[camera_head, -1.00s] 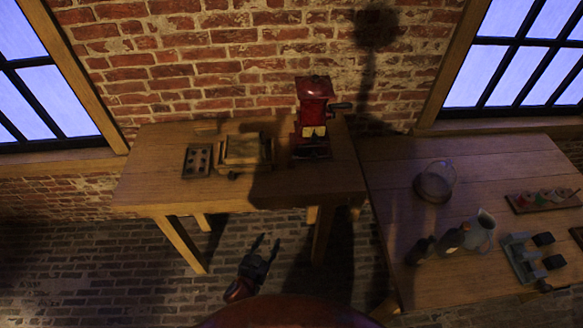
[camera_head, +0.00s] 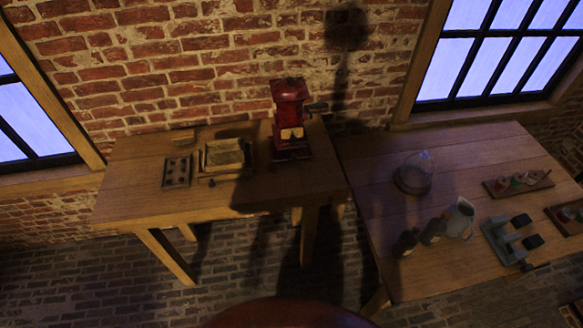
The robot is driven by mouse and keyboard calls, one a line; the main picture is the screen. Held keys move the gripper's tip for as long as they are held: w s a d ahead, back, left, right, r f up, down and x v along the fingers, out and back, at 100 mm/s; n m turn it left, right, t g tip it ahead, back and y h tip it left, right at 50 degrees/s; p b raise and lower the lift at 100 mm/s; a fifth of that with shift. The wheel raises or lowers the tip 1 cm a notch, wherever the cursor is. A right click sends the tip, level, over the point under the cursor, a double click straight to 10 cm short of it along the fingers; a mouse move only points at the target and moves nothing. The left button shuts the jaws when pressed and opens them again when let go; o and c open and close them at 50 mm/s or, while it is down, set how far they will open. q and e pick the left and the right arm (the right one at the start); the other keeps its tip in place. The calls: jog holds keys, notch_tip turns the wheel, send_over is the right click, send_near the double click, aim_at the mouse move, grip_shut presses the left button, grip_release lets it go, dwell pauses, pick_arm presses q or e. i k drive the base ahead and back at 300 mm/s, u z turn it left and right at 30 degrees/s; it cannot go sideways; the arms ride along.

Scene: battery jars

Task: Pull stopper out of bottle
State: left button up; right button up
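A small dark bottle (camera_head: 405,242) stands near the left edge of the right table. Beside it stands a second, brownish bottle-like vessel (camera_head: 432,231), close to a pale grey jug (camera_head: 460,218). I cannot make out a stopper on either one; they are small and dim. Neither of my grippers is in view.
The right table (camera_head: 385,180) also bears a glass dome (camera_head: 414,174), a tray with coloured pieces (camera_head: 518,183) and a grey device with black parts (camera_head: 511,239). The left table (camera_head: 130,180) holds a red machine (camera_head: 290,115), a dark holed block (camera_head: 177,172) and a shallow tray (camera_head: 224,155).

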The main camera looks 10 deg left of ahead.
aim_at(408, 239)
jog(key=z, duration=2.2)
jog(key=k, duration=1.2)
jog(key=u, duration=1.3)
jog(key=i, duration=0.5)
jog(key=u, duration=0.05)
